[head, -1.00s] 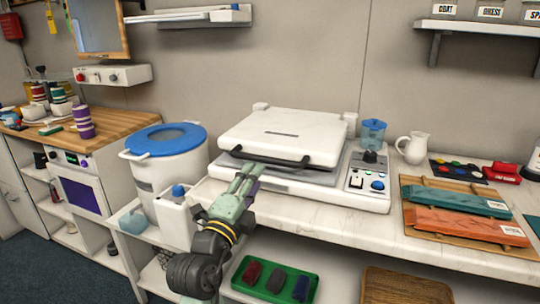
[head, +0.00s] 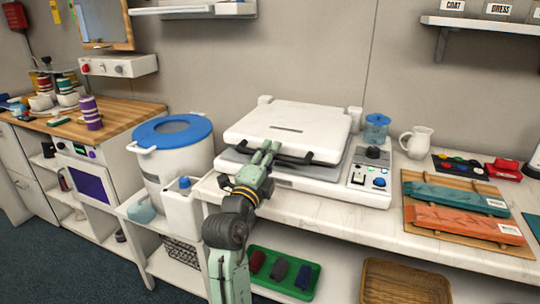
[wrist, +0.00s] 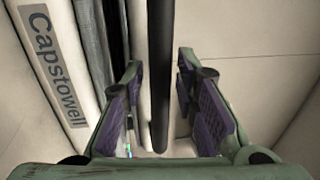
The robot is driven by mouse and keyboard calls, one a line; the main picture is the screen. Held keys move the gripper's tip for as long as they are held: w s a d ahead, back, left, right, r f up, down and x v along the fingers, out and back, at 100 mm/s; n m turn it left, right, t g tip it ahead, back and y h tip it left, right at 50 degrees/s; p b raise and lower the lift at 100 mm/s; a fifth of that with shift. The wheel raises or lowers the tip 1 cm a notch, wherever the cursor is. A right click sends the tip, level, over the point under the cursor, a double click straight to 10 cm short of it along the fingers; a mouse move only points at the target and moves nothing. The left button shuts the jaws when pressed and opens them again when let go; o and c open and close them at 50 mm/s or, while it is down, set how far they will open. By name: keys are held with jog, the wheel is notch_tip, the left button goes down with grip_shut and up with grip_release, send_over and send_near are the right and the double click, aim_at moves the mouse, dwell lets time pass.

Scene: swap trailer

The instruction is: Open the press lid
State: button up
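The white press (head: 331,187) stands on the counter with its white lid (head: 288,128) down over the base. A black bar handle (head: 296,158) runs along the lid's front edge. My gripper (head: 266,150) is at the left-middle part of this handle and hides some of it. In the wrist view, the black handle (wrist: 161,85) passes between the two purple-padded fingers of my gripper (wrist: 160,62). Gaps show on both sides of the bar, so the fingers are open around it. The control panel (head: 370,171) is at the press's right side.
A white bucket with a blue lid (head: 172,131) and a white jug with a blue cap (head: 184,206) stand left of the press. A green tray (head: 284,273) is below.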

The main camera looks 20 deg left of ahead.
grip_shut()
dwell(0.6)
